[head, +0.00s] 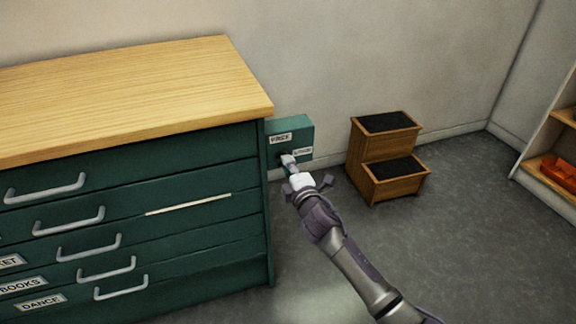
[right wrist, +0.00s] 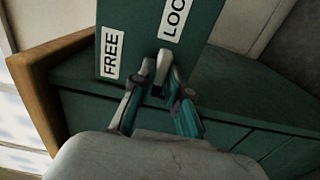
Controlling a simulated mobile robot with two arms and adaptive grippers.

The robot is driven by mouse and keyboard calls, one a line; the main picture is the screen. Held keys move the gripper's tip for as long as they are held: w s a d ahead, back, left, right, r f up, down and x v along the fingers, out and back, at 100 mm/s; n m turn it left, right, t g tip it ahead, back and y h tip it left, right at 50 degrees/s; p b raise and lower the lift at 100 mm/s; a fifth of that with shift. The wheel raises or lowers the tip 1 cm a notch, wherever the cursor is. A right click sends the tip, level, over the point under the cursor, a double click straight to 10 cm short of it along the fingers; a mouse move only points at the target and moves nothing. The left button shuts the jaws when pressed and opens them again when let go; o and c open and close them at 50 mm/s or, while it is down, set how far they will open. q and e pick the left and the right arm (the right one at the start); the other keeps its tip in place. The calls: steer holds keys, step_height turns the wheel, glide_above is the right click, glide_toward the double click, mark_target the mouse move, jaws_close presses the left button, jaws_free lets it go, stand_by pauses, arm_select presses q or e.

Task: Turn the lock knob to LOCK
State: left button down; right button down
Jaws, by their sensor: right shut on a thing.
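The green lock box (head: 304,130) is fixed beside the right end of the drawer cabinet. It bears a FREE label (head: 280,139) and, lower right, a second label partly illegible in the head view. The right wrist view shows the FREE label (right wrist: 111,53) at left and the LOCK label (right wrist: 173,18) at upper right. My right gripper (head: 287,160) is at the box's front, shut on the pale lock knob (right wrist: 163,66), below and between the labels. The fingers hide much of the knob, so its exact angle is hard to tell. My left gripper is out of view.
The green cabinet (head: 120,190) with a wooden top (head: 120,95) and several handled drawers stands left of the box. A wooden step stool (head: 378,150) is to the right. A shelf (head: 545,140) stands at the far right. The grey floor between is clear.

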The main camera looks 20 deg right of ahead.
steer(key=c, duration=1.2)
jaws_free()
steer(key=shift+d, duration=0.1)
steer(key=shift+o, duration=0.2)
steer(key=s, duration=1.2)
steer(key=shift+d, duration=0.15)
